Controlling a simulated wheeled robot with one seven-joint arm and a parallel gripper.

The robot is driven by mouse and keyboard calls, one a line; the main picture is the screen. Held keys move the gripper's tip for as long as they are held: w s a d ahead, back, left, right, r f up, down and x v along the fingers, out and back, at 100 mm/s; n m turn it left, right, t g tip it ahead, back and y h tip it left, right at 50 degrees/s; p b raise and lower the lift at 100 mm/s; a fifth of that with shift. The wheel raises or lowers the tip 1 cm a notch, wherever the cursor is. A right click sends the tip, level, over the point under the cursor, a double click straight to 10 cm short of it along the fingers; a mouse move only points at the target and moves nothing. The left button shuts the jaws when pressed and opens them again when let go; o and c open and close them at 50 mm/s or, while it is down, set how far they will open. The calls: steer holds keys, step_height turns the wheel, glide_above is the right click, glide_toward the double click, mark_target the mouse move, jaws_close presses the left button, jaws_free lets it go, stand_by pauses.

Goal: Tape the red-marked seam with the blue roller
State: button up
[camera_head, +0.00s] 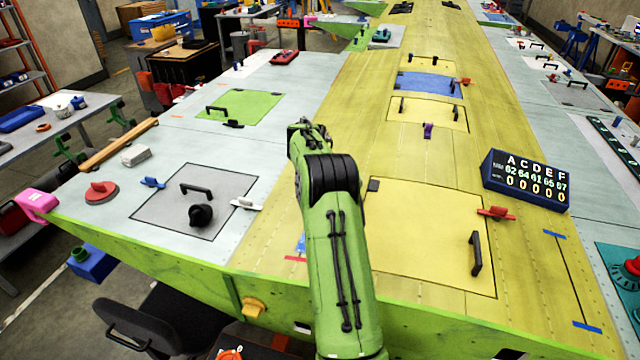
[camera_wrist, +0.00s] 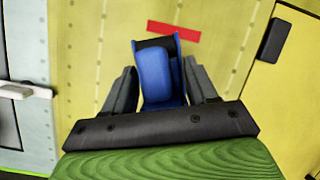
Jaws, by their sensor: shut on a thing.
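The blue roller (camera_wrist: 157,75) is between the two dark fingers of my gripper (camera_wrist: 162,92) in the wrist view. It has a dark upper part and sits over the yellow-green skin. A red mark (camera_wrist: 174,31) lies on the skin just beyond the roller. My arm hides the gripper in the head view. Whether the roller touches the skin is unclear.
A yellow panel with a black handle (camera_head: 475,254) lies right of my arm. A white latch (camera_head: 246,203) and a grey panel (camera_head: 165,215) with a black knob (camera_head: 201,215) lie left. A dark number display (camera_head: 525,180) and red latch (camera_head: 496,213) stand right.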

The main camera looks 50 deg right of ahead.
steer(key=shift+s+d+f+b, duration=0.1)
steer(key=shift+f+b, duration=0.7)
steer(key=shift+r, duration=0.1)
